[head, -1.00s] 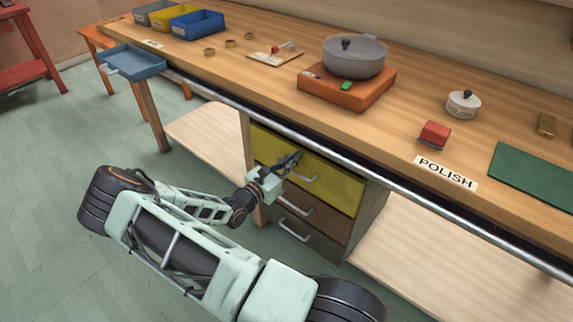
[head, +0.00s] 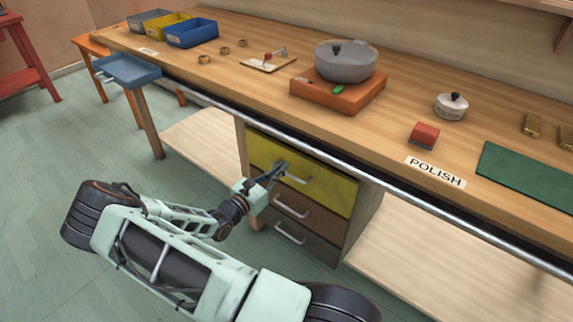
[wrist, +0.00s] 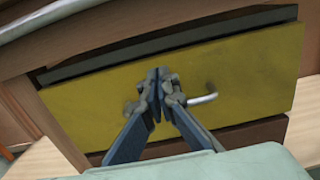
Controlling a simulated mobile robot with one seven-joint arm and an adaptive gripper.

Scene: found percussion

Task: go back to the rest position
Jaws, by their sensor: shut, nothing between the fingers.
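My gripper (head: 278,168) is in front of the yellow drawer (head: 335,190) under the workbench, near its silver handle (head: 297,179). In the wrist view my gripper (wrist: 160,76) has its fingertips together, with nothing between them. The yellow drawer (wrist: 245,75) fills the view behind the fingers. Its handle (wrist: 202,99) shows to the right of the fingers, and the fingers hide its middle. A dark gap runs along the drawer's top edge. I cannot tell whether the fingers touch the handle.
Two brown drawers (head: 312,209) lie below the yellow one. The bench rail (head: 330,148) runs above my gripper. A blue tray (head: 127,70) juts out at the bench's left end. An orange hotplate (head: 355,98) bears a grey pot (head: 346,62). Green floor (head: 90,155) is open at left.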

